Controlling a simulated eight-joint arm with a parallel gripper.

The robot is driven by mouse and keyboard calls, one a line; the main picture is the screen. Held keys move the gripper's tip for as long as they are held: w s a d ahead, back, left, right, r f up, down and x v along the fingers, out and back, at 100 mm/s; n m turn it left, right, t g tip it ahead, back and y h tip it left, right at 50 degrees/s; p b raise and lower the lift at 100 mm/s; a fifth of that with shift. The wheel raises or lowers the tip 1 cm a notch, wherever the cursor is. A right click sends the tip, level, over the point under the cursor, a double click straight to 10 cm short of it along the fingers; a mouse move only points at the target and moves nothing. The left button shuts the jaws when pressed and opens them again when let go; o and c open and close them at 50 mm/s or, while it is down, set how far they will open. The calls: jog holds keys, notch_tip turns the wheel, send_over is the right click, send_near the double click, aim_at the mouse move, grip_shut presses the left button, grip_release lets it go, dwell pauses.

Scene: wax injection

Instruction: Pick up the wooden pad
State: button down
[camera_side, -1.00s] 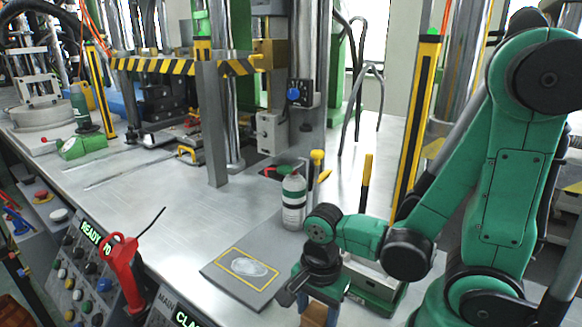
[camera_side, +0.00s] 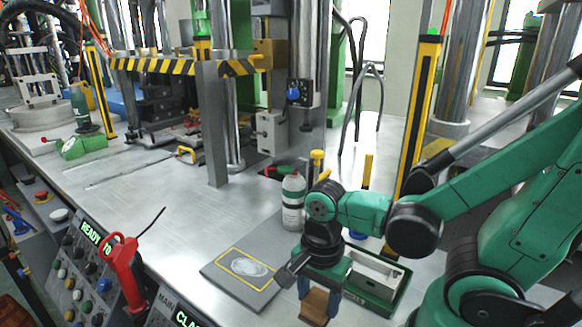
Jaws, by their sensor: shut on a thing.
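The wooden pad (camera_side: 314,304) is a small brown block at the lower middle of the side view. My gripper (camera_side: 318,301) is shut on it, with one finger on each side, and points down. The pad's lower end is close to the bottom of the picture. I cannot tell how far it is above the surface below it.
A grey mat (camera_side: 225,272) with a yellow outline lies left of my gripper. A green tray (camera_side: 386,298) with a pale metal part stands to the right. A white and grey bottle (camera_side: 292,203) stands behind.

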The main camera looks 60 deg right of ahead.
aim_at(318, 299)
notch_tip(318, 299, up, 17)
dwell(0.4)
jog(key=shift+f, duration=0.1)
jog(key=c, duration=0.8)
grip_release()
grip_shut()
